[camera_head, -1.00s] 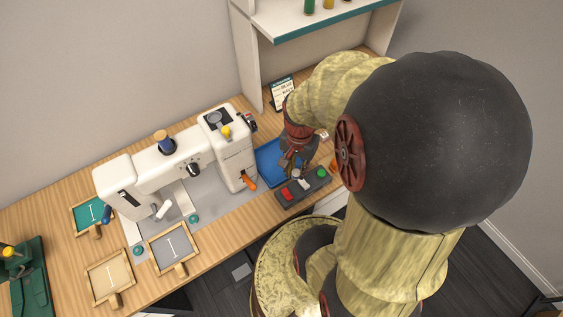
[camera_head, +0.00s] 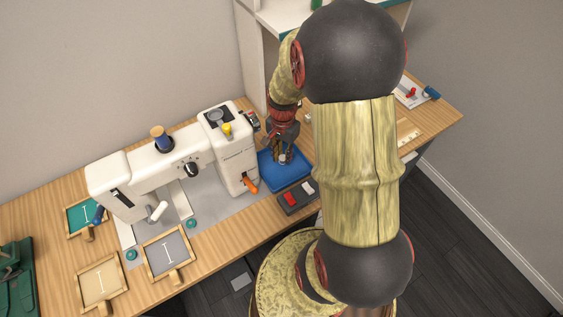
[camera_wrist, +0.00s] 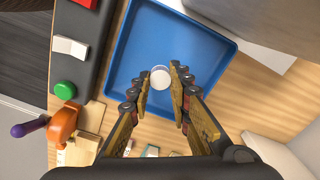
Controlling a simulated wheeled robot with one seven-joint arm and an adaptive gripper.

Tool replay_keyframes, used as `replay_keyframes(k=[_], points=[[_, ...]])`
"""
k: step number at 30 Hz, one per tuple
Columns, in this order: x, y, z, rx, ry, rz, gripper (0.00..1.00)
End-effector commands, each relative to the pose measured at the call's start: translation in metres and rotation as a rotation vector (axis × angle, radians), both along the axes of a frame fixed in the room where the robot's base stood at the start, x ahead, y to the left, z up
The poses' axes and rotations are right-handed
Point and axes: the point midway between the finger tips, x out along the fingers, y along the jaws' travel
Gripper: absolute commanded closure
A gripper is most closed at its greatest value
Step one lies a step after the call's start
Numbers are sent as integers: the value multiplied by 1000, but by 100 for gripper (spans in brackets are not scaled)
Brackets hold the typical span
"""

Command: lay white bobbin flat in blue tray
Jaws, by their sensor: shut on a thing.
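The blue tray (camera_head: 292,180) lies on the table just right of the sewing machine, and its floor (camera_wrist: 150,40) fills much of the upper wrist view. My gripper (camera_head: 282,158) reaches down over the tray. In the wrist view my gripper (camera_wrist: 160,82) is shut on the white bobbin (camera_wrist: 161,77), which shows as a pale disc between the two fingertips. The bobbin appears small and white in the head view (camera_head: 283,158). The tray floor shows behind it. I cannot tell whether the bobbin touches the tray.
The white sewing machine (camera_head: 232,150) stands close left of the tray. A dark control box (camera_head: 297,197) with red and white switches sits along the tray's front side. A shelf unit stands behind.

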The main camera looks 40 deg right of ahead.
Motion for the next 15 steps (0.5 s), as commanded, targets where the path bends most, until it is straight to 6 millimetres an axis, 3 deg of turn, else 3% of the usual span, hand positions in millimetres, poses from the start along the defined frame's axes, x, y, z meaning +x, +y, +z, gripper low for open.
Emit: replay_keyframes(k=[7, 12, 15], points=[[11, -5, -16, 0, 0, 1, 91], [10, -4, -41, 1, 1, 0, 91], [10, -4, -43, 0, 0, 0, 91]])
